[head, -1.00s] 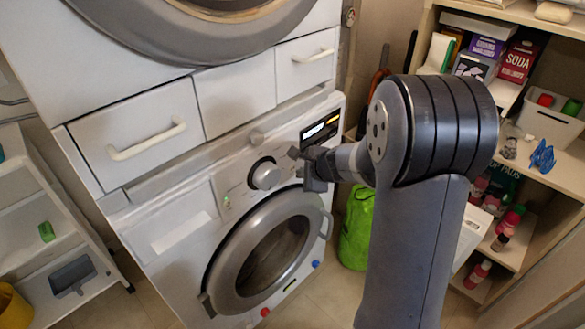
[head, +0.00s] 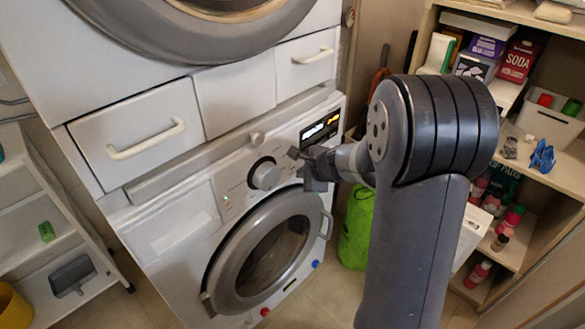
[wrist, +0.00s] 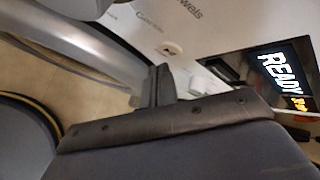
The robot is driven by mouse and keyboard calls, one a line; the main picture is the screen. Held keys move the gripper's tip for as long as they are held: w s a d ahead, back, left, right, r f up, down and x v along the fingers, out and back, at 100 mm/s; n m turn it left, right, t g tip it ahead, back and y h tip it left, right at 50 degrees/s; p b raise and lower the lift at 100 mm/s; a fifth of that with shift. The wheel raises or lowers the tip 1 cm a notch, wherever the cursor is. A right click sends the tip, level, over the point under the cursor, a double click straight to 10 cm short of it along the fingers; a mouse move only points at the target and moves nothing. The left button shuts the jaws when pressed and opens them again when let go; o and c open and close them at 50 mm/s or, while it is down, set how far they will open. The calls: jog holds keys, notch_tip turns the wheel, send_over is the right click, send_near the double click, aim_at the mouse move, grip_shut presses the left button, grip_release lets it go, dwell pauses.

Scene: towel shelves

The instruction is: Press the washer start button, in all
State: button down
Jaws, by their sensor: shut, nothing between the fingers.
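The white washer (head: 175,222) is the lower machine, with a round door (head: 220,282), a silver dial (head: 265,176) and a lit display (head: 320,128). In the wrist view the display (wrist: 275,72) reads READY. A small pale raised button (wrist: 170,48) with a dark mark sits on the white panel left of the display; I cannot tell for sure that it is the start button. My gripper (head: 305,168) is shut and empty in front of the panel, right of the dial. In the wrist view my gripper's fingertips (wrist: 160,72) are just below that button; contact cannot be told.
A second machine (head: 215,35) stands above, with white drawers (head: 140,130) between. A white rack (head: 55,220) is at the left. A green bag (head: 355,235) is on the floor behind my arm. Wooden shelves (head: 515,100) with boxes and bottles are at the right.

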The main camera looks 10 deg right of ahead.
dwell(0.6)
jog(key=shift+w+a, duration=0.25)
jog(key=shift+w, duration=0.05)
